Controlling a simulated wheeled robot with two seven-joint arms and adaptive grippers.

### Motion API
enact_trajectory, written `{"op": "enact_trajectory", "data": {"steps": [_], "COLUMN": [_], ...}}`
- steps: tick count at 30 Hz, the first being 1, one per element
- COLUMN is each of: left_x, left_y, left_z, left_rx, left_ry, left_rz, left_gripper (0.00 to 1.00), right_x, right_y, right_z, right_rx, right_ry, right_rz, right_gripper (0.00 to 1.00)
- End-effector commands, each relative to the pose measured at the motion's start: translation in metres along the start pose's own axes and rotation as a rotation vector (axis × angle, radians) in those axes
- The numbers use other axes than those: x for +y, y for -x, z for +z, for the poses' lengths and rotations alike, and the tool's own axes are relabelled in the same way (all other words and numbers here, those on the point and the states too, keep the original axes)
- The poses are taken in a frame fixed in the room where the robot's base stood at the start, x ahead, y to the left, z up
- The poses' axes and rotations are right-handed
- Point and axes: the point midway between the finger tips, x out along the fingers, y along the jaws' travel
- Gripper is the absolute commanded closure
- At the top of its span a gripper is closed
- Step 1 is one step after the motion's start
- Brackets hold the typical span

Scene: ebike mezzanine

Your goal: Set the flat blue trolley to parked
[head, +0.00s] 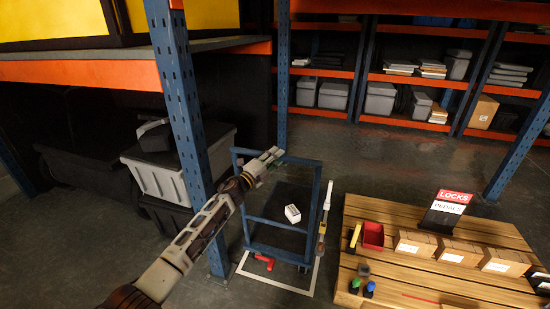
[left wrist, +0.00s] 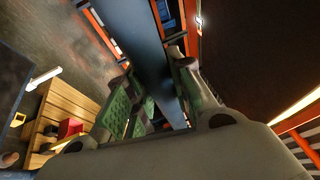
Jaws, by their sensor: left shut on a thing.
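The flat blue trolley (head: 268,222) stands on the floor, mid-picture in the head view, with its blue tube handle frame upright. A small white box (head: 292,213) shows within its frame. My left gripper (head: 272,158) is at the top bar of that frame. In the left wrist view, a blue bar (left wrist: 143,45) runs between the fingers of my left gripper (left wrist: 155,105), which are shut on it. A red piece (head: 264,261) shows low at the trolley's near end. White lines (head: 275,286) on the floor run around the trolley's near end. My right gripper is not in view.
A blue rack post (head: 183,110) stands left of the trolley, by a grey bin (head: 165,175). A wooden pallet table (head: 400,280) with cartons and a red bin (head: 372,235) is close on the right. Open floor (head: 390,160) lies behind, before the shelves.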

Motion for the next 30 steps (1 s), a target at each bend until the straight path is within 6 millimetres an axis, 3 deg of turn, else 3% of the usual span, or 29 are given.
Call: {"op": "enact_trajectory", "data": {"steps": [1,6,20,30], "left_x": [-0.004,-0.003,-0.002,-0.001], "left_y": [-0.001,-0.001,0.002,0.023], "left_z": [0.004,0.003,0.002,0.002], "left_rx": [-0.009,-0.007,-0.004,-0.004], "left_ry": [-0.002,-0.001,-0.001,-0.002], "left_rz": [-0.003,-0.003,-0.002,-0.001], "left_gripper": [0.76,0.55,0.55,0.55], "right_x": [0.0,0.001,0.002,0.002], "right_y": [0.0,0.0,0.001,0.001], "right_z": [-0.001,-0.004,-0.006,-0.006], "right_rx": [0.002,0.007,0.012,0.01], "right_ry": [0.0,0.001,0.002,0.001], "right_rz": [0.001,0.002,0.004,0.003], "right_gripper": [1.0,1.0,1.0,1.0]}}
